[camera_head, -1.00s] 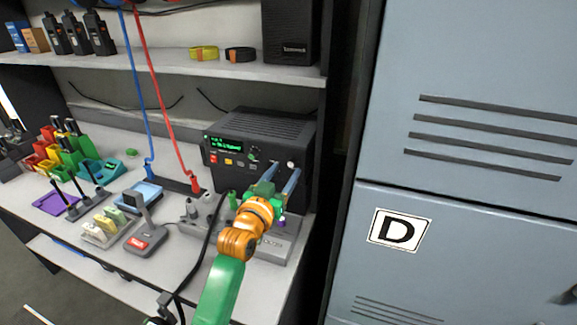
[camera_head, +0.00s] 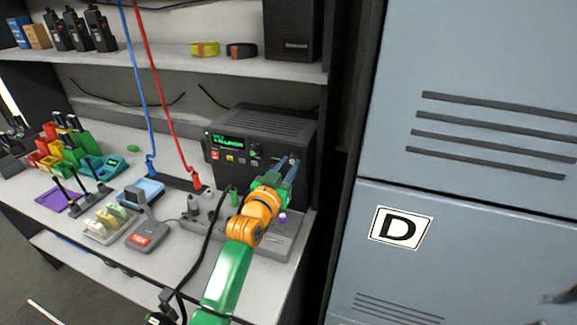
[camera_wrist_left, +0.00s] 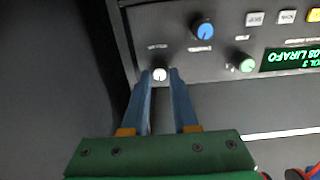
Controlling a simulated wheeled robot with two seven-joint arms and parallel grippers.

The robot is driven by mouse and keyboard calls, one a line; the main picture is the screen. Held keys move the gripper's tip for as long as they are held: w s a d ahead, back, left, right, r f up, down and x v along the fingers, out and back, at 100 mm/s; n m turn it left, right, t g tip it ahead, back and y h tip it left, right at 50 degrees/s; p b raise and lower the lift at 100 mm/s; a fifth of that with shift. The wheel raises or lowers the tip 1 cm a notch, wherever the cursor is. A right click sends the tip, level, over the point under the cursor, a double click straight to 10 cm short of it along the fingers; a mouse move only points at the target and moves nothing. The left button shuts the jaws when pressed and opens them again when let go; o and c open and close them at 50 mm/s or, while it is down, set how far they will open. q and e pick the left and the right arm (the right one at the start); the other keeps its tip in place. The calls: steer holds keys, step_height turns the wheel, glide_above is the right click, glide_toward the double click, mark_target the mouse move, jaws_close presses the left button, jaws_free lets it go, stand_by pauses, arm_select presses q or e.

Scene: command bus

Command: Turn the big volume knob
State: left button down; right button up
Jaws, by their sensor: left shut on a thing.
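The black radio (camera_head: 262,130) stands on the desk against the wall, its front panel lit by a green display (camera_head: 228,142). The display also shows in the left wrist view (camera_wrist_left: 292,58) and reads "VOL 3". My left gripper (camera_head: 290,162) reaches the right part of that panel. In the left wrist view my left gripper (camera_wrist_left: 161,80) is shut on a white-faced knob (camera_wrist_left: 160,74). A blue knob (camera_wrist_left: 203,29) and a small green knob (camera_wrist_left: 246,66) sit beside it, clear of the fingers. The label near the gripped knob is too blurred to read.
A grey box with knobs (camera_head: 262,238) lies below my left arm. A desk microphone (camera_head: 143,226) and a red plug (camera_head: 197,181) stand to the left. A shelf (camera_head: 170,68) runs above. A blue-grey locker (camera_head: 460,130) marked D stands to the right.

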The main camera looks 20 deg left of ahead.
arm_select(q)
steer(key=m+p, duration=0.2)
steer(key=m, duration=0.2)
steer(key=shift+r+m, duration=0.15)
steer(key=shift+m, duration=0.25)
steer(key=shift+m+p, duration=0.85)
steer(key=shift+m, duration=1.35)
steer(key=c, duration=0.9)
jaws_free()
steer(key=shift+o, duration=1.1)
steer(key=shift+w+f, duration=0.1)
steer(key=shift+f, duration=0.1)
